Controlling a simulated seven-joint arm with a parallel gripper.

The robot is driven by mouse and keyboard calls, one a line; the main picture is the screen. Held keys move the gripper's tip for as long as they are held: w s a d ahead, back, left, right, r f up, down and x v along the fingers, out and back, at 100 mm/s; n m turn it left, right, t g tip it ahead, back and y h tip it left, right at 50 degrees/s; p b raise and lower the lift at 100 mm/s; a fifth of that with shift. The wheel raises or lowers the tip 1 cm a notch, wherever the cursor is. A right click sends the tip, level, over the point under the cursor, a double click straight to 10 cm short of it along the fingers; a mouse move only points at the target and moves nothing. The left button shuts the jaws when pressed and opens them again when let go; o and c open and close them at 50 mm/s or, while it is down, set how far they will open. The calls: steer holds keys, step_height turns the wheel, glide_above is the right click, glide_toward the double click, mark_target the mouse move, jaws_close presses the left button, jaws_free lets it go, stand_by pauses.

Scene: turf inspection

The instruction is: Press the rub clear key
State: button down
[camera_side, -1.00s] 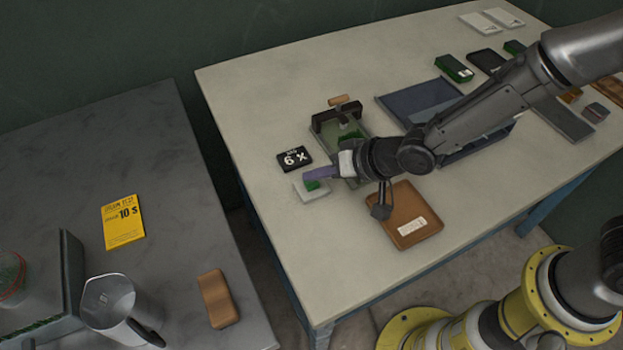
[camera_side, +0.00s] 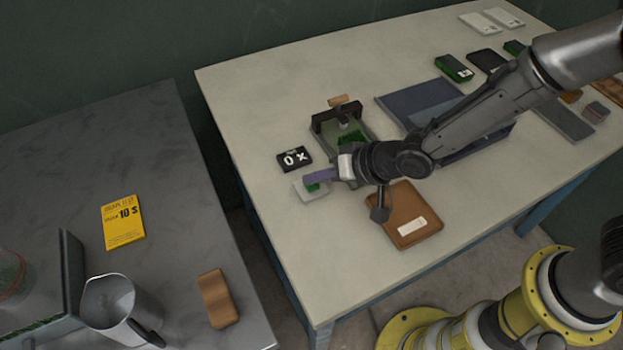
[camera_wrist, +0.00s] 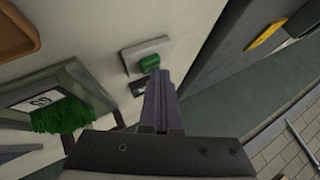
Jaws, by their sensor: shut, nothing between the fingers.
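The key is a green button (camera_side: 313,188) on a small white base (camera_side: 310,196), near the left edge of the pale table. In the wrist view the green key (camera_wrist: 152,62) is just beyond my fingertips (camera_wrist: 158,74). My gripper (camera_side: 306,177) is shut and empty, its purple fingers over the key. I cannot tell whether they touch it. The black display (camera_side: 294,159) beside the key reads "0 X". In the wrist view it is mostly hidden by the fingers.
A rub rig (camera_side: 326,122) with green turf stands behind my gripper. A gap separates the pale table (camera_side: 270,70) from the grey table (camera_side: 180,180).

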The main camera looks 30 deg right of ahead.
mark_target(317, 187)
steer(key=shift+r, duration=0.9)
steer(key=shift+r, duration=2.5)
